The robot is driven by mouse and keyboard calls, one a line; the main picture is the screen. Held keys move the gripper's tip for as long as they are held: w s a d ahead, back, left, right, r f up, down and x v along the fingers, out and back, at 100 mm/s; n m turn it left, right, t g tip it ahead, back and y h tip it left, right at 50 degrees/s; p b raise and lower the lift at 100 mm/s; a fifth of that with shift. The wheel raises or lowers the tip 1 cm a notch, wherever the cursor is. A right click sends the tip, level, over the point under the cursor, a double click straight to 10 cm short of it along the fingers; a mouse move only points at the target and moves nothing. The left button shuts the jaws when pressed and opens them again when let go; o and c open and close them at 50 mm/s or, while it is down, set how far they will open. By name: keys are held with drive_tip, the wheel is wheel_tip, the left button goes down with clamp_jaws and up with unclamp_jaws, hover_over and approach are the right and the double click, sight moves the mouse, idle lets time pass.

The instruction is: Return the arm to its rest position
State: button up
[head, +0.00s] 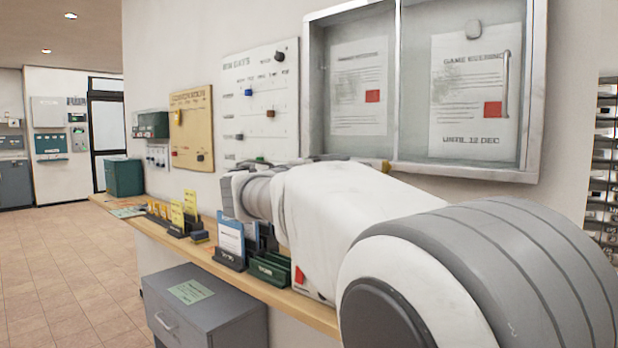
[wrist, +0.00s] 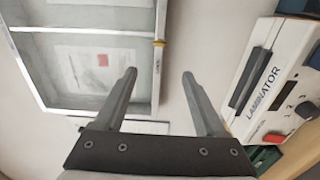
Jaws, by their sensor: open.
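My arm reaches from the lower right of the head view toward the wall shelf, and its white and grey links fill much of that side. My gripper (wrist: 158,78) shows in the wrist view with its two grey fingers apart and nothing between them. Behind the fingers is a pale wall with a glazed notice case (wrist: 90,70). A white laminator (wrist: 280,85) lies to the right of the fingers, apart from them. In the head view the gripper's fingers are hidden behind the arm.
A wooden shelf (head: 207,248) runs along the wall under my arm, with card holders (head: 230,243) on it. A grey cabinet (head: 205,310) stands below. The notice case (head: 420,90) hangs above my arm. The tiled floor (head: 60,270) at left is clear.

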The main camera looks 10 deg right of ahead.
drive_tip(key=s+d+f+m+g+y, duration=0.2)
drive_tip(key=s+d+f+y, duration=0.1)
drive_tip(key=s+f, duration=0.35)
drive_tip(key=s+d+f+m+g+y, duration=0.1)
drive_tip(key=s+d+f+g+y, duration=0.15)
drive_tip(key=s+f, duration=0.4)
drive_tip(key=s+a+f+m+y, duration=0.2)
drive_tip(key=s+a+f+y, duration=0.25)
drive_tip(key=s+f, duration=0.4)
drive_tip(key=s+a+f+m+y, duration=0.2)
drive_tip(key=s+a+f+y, duration=0.3)
drive_tip(key=s, duration=0.6)
wheel_tip(320, 180, up, 23)
drive_tip(key=a+p, duration=0.1)
drive_tip(key=p, duration=2.3)
drive_tip(key=shift+r+g+h, duration=0.15)
drive_tip(key=shift+g+h, duration=0.25)
drive_tip(key=shift+g, duration=0.05)
drive_tip(key=shift+a, duration=0.1)
